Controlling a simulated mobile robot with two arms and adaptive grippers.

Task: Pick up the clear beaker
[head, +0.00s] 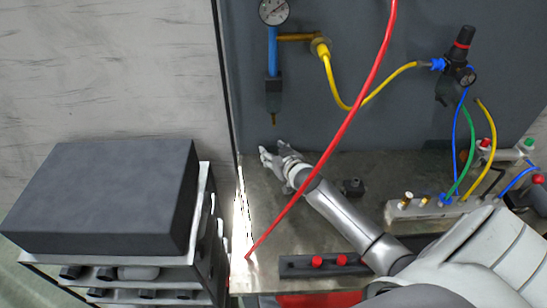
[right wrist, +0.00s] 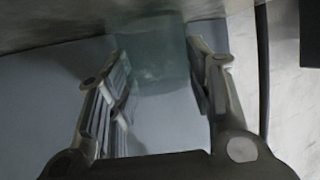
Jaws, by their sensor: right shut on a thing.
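The clear beaker (right wrist: 155,62) shows in the right wrist view as a faint greenish transparent shape between the two fingers of my right gripper (right wrist: 160,75). The right gripper is shut on it. In the head view my right gripper (head: 272,156) is at the left part of the metal bench, close to the dark back panel. The beaker is too small and clear to make out in that view. My left gripper is not in view.
A red hose (head: 345,125) crosses in front of my right forearm. A black rail with red knobs (head: 317,262) lies at the bench front. A valve block (head: 420,206) stands to the right. A dark slab (head: 105,195) tops the rack at left.

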